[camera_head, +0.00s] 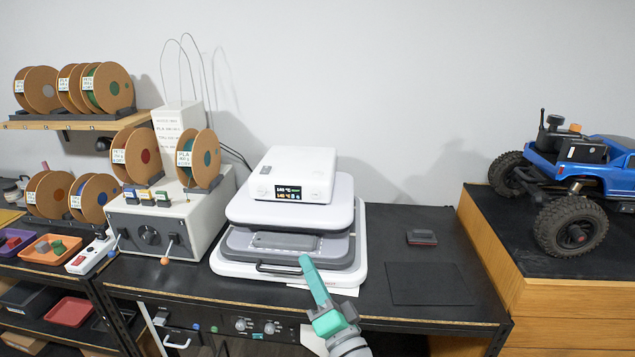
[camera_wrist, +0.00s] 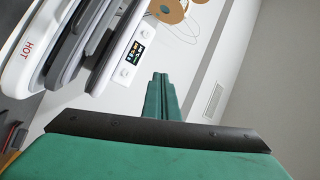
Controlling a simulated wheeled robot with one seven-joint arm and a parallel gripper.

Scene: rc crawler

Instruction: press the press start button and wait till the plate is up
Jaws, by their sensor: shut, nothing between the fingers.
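The white press (camera_head: 310,160) stands on the black bench, with a small lit display (camera_head: 289,193) on its front. Small round controls sit beside the display; in the wrist view one (camera_wrist: 124,72) shows below it. I cannot read which is the start button. The upper plate (camera_head: 245,212) sits over the lower bed, where a flat dark grey piece (camera_head: 285,241) is visible. A dark handle (camera_head: 275,269) is at the front. My gripper (camera_head: 305,262) is shut and empty, in front of the press, below the display in the head view. Its fingers also show in the wrist view (camera_wrist: 160,76), apart from the controls.
A white control box (camera_head: 150,225) with levers and filament spools stands left of the press. A dark mat (camera_head: 429,284) and a small dark block (camera_head: 421,237) lie to the right. A blue crawler (camera_head: 595,165) stands on a wooden cabinet at far right.

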